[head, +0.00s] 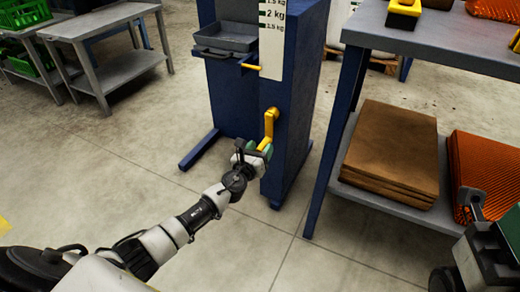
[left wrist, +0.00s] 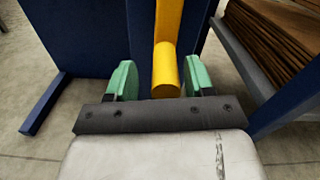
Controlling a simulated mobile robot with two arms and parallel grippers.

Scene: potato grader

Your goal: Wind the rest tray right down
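The rest tray (head: 228,40) is a dark grey shallow tray on the front of a blue column. A yellow pointer (head: 251,67) sticks out below it beside a white scale (head: 272,45), low on the visible marks. A yellow crank (head: 269,124) is on the column's side, its arm hanging down to a handle. My left gripper (head: 260,152) is at that handle. In the left wrist view the handle (left wrist: 165,75) lies between the green fingers, with a clear gap at the left finger and a small one at the right. My right gripper (head: 476,205) is at the lower right edge, its fingers unclear.
A grey-topped bench (head: 445,38) with blue legs stands to the right of the column. Its lower shelf holds brown folded sacks (head: 392,150) and orange net (head: 490,165). A grey table (head: 115,68) and green crates (head: 28,60) stand far left. Floor before the column is clear.

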